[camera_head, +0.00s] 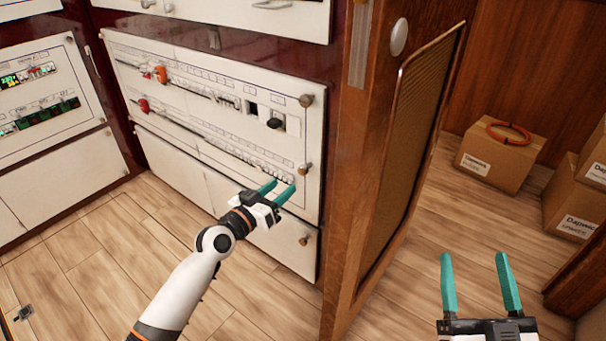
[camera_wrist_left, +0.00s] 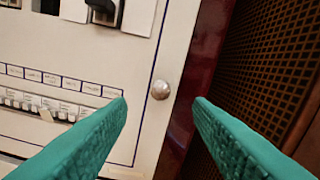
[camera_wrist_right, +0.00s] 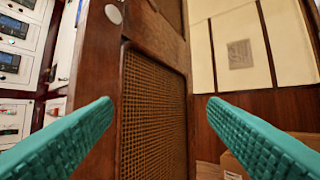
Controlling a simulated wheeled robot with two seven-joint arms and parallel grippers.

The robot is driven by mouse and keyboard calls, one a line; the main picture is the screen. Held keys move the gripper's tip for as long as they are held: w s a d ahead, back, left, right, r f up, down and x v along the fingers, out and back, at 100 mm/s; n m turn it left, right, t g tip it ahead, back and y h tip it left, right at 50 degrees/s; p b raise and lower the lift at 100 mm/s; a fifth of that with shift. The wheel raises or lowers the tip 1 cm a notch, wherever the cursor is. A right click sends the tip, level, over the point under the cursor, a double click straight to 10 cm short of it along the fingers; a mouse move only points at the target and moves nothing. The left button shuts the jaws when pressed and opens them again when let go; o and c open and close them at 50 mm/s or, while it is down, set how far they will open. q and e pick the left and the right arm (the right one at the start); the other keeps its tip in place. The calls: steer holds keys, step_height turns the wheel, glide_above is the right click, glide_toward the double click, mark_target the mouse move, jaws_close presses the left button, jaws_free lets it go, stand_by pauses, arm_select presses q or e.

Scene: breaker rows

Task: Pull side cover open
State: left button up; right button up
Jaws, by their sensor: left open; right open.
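A white breaker cover (camera_head: 190,132) with two rows of switches stands in a dark red cabinet. Small round metal knobs sit along its right edge: an upper knob (camera_head: 306,100) and a lower knob (camera_head: 305,169). My left gripper (camera_head: 278,190) is open and empty in front of the cover's lower right corner. In the left wrist view one knob (camera_wrist_left: 160,89) appears between the open fingertips, apart from both fingers. My right gripper (camera_head: 474,256) is open and empty over the floor at the right. In the right wrist view it faces a wooden panel with mesh (camera_wrist_right: 153,115).
A lower white panel (camera_head: 235,208) with its own knob (camera_head: 304,240) lies below the cover. A wooden partition (camera_head: 372,130) stands just right of the cabinet. Cardboard boxes (camera_head: 497,163) stand at the right.

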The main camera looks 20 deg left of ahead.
mark_target(301, 172)
arm_select(q)
steer(key=b+x, duration=0.1)
steer(key=x, duration=0.7)
steer(key=shift+f, duration=0.2)
steer(key=shift+w+d+b, duration=0.3)
steer(key=shift+w+b, duration=0.05)
steer(key=shift+w, duration=0.35)
arm_select(e)
steer(key=s+r+t+y, duration=0.1)
steer(key=s+r+t, duration=0.3)
steer(key=r+t, duration=0.1)
steer(key=shift+d+y, duration=0.15)
steer(key=shift+y, duration=0.25)
arm_select(q)
steer(key=shift+r, duration=0.1)
jaws_close()
